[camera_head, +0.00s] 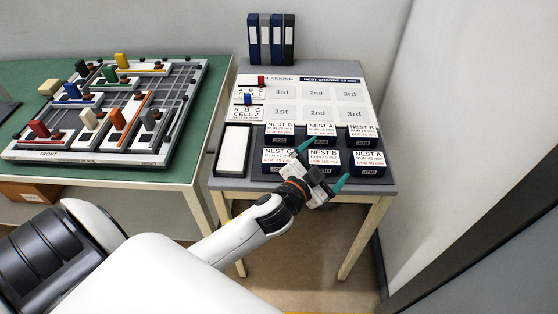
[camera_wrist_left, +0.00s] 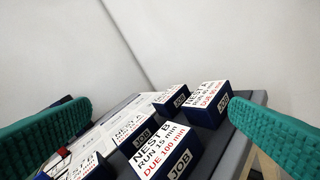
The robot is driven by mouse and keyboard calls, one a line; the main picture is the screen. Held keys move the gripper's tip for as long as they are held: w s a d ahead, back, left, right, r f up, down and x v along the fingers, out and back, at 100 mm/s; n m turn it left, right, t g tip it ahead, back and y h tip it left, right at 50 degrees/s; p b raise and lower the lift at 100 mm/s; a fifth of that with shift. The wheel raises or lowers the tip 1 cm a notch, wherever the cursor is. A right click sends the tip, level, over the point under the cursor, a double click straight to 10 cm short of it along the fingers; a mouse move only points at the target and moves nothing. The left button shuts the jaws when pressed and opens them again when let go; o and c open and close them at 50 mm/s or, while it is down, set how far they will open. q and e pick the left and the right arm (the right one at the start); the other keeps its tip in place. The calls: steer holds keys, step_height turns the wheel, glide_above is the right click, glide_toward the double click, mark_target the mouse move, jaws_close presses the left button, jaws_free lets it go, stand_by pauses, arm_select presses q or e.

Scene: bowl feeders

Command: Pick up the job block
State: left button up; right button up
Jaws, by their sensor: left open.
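Several dark blue job blocks with white label tops stand in two rows at the front of the small table (camera_head: 227,190). In the left wrist view a NEST B block (camera_wrist_left: 162,152), due 100 min, lies between the fingers, apart from both. Another block (camera_wrist_left: 205,103) stands to its right. My right gripper is out of view.
A planning board (camera_head: 316,97) with 1st, 2nd and 3rd slots lies behind the blocks. A white tray (camera_head: 233,150) is at the left, and binders (camera_head: 270,38) stand at the back. A green table (camera_head: 140,182) with a model board is further left. A wall closes the right side.

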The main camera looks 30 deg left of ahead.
arm_select(q)
steer(key=w+d+r+m+h, duration=0.2)
steer(key=d+r+m+h, duration=0.75)
steer(key=m+h, duration=0.25)
steer(key=m+g+y, duration=1.1)
steer(key=g+y, duration=0.2)
steer(key=g, duration=0.4)
glide_above(278, 156)
step_height(278, 156, down, 6)
step_height(278, 156, down, 6)
steer(key=shift+s+f+p, duration=0.1)
steer(key=shift+f+p, duration=0.1)
steer(key=shift+p, duration=0.5)
steer(key=shift+f+p, duration=0.65)
steer(key=shift+f, duration=2.1)
steer(key=shift+c, duration=0.3)
